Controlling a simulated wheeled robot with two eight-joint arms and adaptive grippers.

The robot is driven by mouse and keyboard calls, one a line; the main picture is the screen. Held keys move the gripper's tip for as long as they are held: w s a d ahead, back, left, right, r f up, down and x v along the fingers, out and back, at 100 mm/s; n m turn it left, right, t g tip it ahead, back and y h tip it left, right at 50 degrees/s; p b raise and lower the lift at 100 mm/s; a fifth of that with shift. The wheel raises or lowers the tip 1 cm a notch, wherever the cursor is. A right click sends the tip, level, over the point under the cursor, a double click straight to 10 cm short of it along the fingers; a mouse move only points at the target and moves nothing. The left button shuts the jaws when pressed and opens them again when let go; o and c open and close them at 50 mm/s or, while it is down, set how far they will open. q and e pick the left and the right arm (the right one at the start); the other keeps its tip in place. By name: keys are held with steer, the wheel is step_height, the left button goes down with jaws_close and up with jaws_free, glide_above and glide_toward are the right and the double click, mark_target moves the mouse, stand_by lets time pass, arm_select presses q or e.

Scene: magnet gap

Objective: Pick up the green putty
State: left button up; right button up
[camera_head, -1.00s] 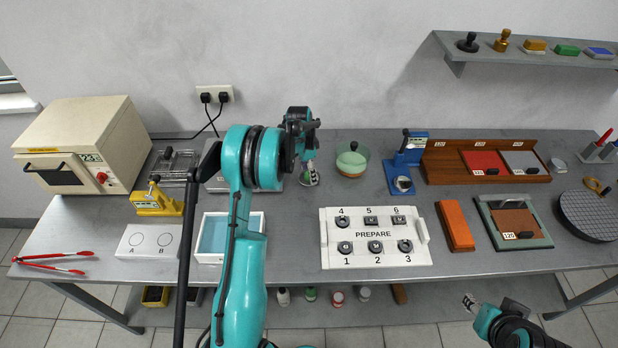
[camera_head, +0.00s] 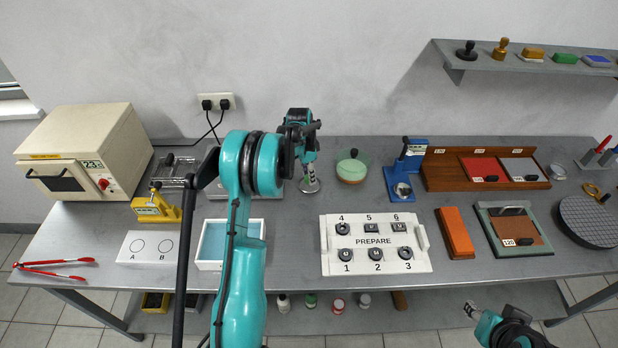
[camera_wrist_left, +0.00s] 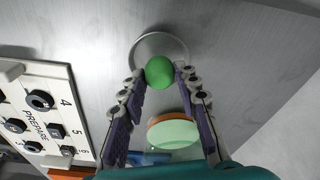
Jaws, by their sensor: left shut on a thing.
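The green putty (camera_wrist_left: 160,72) is a round green ball in the left wrist view. My left gripper (camera_wrist_left: 159,76) is shut on it, with one fingertip on each side. Behind the ball is a round, thin-rimmed dish (camera_wrist_left: 160,36) on the grey bench. In the head view my left gripper (camera_head: 309,172) points down at this small dish (camera_head: 310,186); the putty is hard to make out there. I cannot tell whether the ball is clear of the dish. My right gripper (camera_head: 470,309) is low at the bench's front edge, away from the putty.
A round pale green piece (camera_head: 351,168) stands just right of my left gripper. A blue press (camera_head: 405,168) is further right. The white PREPARE board (camera_head: 374,245) and a white tray (camera_head: 209,266) lie nearer the front. Bare bench lies between the dish and the board.

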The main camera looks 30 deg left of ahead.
arm_select(q)
step_height(320, 180, up, 2)
steer(key=shift+r, duration=0.1)
steer(key=w+d+r+p, duration=0.1)
steer(key=w+d+r, duration=0.1)
steer(key=d, duration=0.3)
steer(key=w+d+r+p, duration=0.1)
steer(key=w+d+r, duration=0.1)
steer(key=d+r, duration=0.2)
steer(key=shift+w+d+r, duration=0.35)
steer(key=shift+w+d, duration=0.05)
steer(key=shift+d, duration=0.45)
